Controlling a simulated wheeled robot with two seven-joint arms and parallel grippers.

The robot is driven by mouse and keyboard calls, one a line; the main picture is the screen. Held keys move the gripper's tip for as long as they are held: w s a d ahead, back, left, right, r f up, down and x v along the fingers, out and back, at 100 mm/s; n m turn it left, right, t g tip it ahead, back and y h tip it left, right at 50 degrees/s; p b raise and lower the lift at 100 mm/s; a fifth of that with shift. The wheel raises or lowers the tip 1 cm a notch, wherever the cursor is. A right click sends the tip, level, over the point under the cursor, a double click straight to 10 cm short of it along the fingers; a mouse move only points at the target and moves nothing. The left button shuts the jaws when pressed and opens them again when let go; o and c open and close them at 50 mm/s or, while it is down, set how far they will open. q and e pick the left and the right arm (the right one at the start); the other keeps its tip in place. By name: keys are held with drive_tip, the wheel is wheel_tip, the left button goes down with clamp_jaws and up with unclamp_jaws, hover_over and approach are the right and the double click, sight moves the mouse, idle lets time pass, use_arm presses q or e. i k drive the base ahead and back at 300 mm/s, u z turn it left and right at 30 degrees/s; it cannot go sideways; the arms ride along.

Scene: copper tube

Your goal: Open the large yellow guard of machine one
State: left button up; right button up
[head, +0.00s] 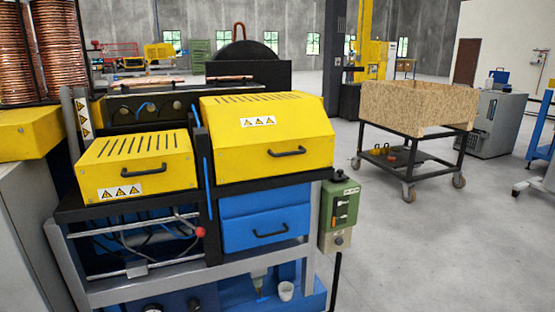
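The large yellow guard (265,132) of the machine is shut, at the middle of the head view. It has vent slots on top, a white warning label (258,122) and a black handle (287,152) low on its front face. A smaller yellow guard (137,163) with its own black handle sits to its left, also shut. Neither of my grippers shows in the head view, so I cannot see their state.
A green control box (340,205) sticks out at the machine's right side. A blue drawer (267,228) is below the large guard. A wheeled cart with a wooden crate (416,104) stands at the right. Grey floor (440,240) is clear at the front right.

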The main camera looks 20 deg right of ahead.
sight(252, 137)
drive_tip(key=u, duration=0.1)
drive_tip(key=i, duration=1.1)
drive_tip(key=z, duration=0.25)
